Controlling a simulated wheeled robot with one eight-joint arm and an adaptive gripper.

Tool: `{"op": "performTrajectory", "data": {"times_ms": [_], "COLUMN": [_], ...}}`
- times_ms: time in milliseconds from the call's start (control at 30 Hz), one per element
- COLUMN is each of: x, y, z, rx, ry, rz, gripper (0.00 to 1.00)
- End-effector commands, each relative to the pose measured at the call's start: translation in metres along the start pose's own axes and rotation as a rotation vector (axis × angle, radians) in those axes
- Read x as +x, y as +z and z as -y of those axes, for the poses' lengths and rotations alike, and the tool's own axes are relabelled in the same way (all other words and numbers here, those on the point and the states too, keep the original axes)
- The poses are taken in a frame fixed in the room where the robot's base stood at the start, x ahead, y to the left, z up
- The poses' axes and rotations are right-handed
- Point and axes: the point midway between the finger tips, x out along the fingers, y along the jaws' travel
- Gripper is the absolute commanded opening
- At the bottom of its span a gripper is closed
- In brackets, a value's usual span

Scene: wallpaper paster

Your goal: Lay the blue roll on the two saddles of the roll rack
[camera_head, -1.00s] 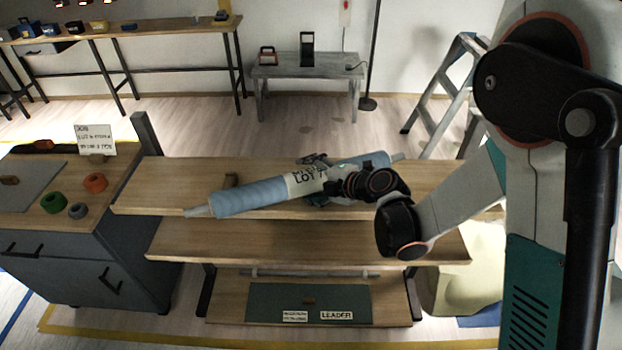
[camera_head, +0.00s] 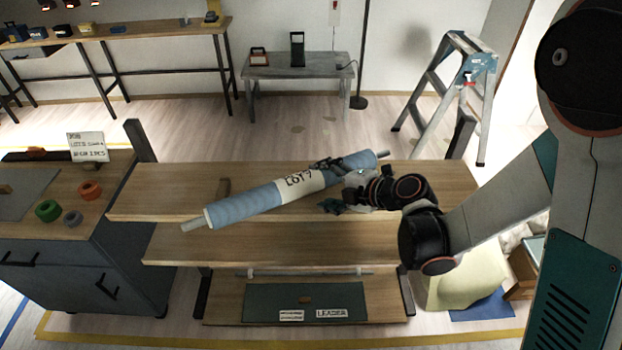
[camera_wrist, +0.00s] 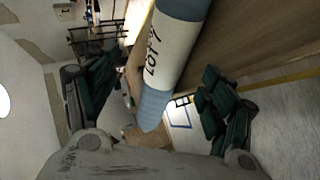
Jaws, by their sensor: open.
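The blue roll (camera_head: 244,206) has a pale lettered label and thin core ends. It lies slantwise over the top board of the roll rack (camera_head: 150,200), its left end near the front edge, its right end farther back. My gripper (camera_head: 326,184) is open, with one finger on each side of the roll right of the label. In the wrist view the roll (camera_wrist: 155,105) passes between the spread fingers (camera_wrist: 160,95), with a gap at the right finger.
A lower board (camera_head: 220,245) juts forward under the top one. A grey cabinet (camera_head: 75,265) with green, orange and grey rings stands at left. A stepladder (camera_head: 425,105) stands back right. A grey bench (camera_head: 300,68) is at the back wall.

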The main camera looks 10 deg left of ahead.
Motion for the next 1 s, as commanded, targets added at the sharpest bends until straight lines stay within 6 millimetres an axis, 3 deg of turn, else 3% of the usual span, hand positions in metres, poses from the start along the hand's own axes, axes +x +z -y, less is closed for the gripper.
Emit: {"op": "performTrajectory", "data": {"times_ms": [200,567,667,767,900,1000], "x": [-0.03,-0.039,-0.049,-0.072,-0.132,-0.182], "y": [0.0,0.0,0.004,0.013,0.039,0.061], "z": [-0.001,-0.004,-0.029,-0.077,-0.151,-0.185], "rx": [0.0,0.004,0.025,0.079,0.215,0.34], "ry": [0.0,0.012,0.083,0.227,0.477,0.628], "rz": [0.001,0.003,0.029,0.087,0.224,0.338], "gripper": [0.76,0.76,0.76,0.76,0.76,0.76]}}
